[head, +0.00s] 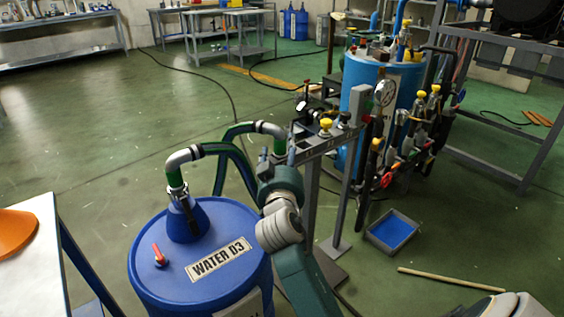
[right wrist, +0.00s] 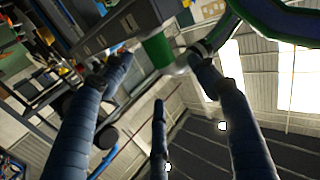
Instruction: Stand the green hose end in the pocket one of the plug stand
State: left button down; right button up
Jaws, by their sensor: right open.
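The green hose end (head: 279,146) points down from a grey elbow (head: 264,128) at the near left end of the plug stand (head: 322,146). In the right wrist view the green hose end (right wrist: 157,48) overlaps the edge of the grey plug stand (right wrist: 112,24); I cannot tell whether it sits in a pocket. My right gripper (head: 278,163) is just below and beside the hose end. In its wrist view its blue fingers (right wrist: 165,75) are spread, with one fingertip close to the grey elbow (right wrist: 180,66); contact is unclear. My left gripper is out of view.
A light blue vessel (head: 357,92) with gauges and valves stands behind the plug stand. A blue tray (head: 393,232) and a wooden stick (head: 445,278) lie on the floor at right.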

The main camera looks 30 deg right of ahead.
jog(key=v, duration=0.5)
dwell(0.6)
